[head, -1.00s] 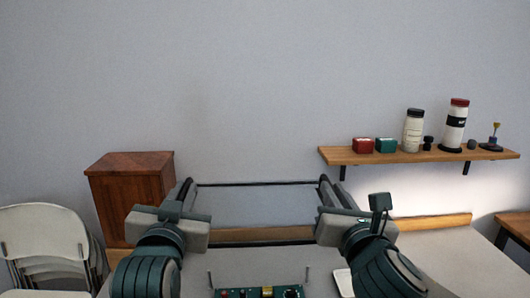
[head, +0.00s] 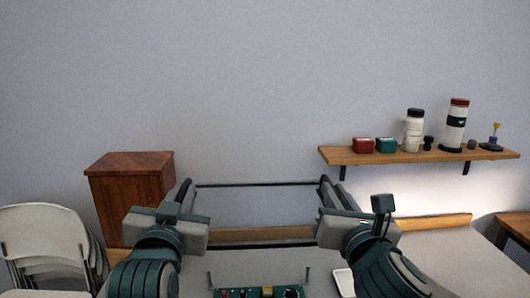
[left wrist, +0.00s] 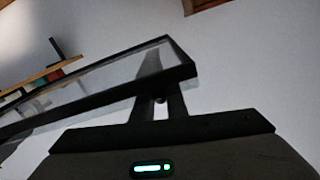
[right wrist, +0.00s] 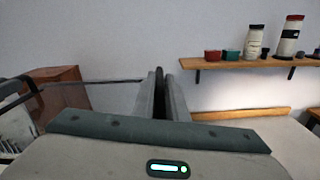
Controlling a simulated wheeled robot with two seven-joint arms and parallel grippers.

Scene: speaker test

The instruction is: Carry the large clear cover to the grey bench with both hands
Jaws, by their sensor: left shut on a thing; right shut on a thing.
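The large clear cover (head: 255,185) has a thin black frame and is held up level between my two hands, over the rear of the bench in the head view. My left gripper (head: 185,188) is shut on its left side, and my right gripper (head: 325,186) is shut on its right side. The left wrist view shows the cover's clear pane and black rim (left wrist: 112,98) at the fingers. The right wrist view shows its black edge (right wrist: 112,81) running left from the fingers. The grey bench (head: 445,258) lies below; I cannot tell the gap between them.
A green circuit board (head: 258,293) lies on the bench at the bottom, with a white tray (head: 345,281) to its right. A wall shelf (head: 420,155) with jars and small boxes is at right. A wooden cabinet (head: 130,198) and folding chairs (head: 45,240) stand at left.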

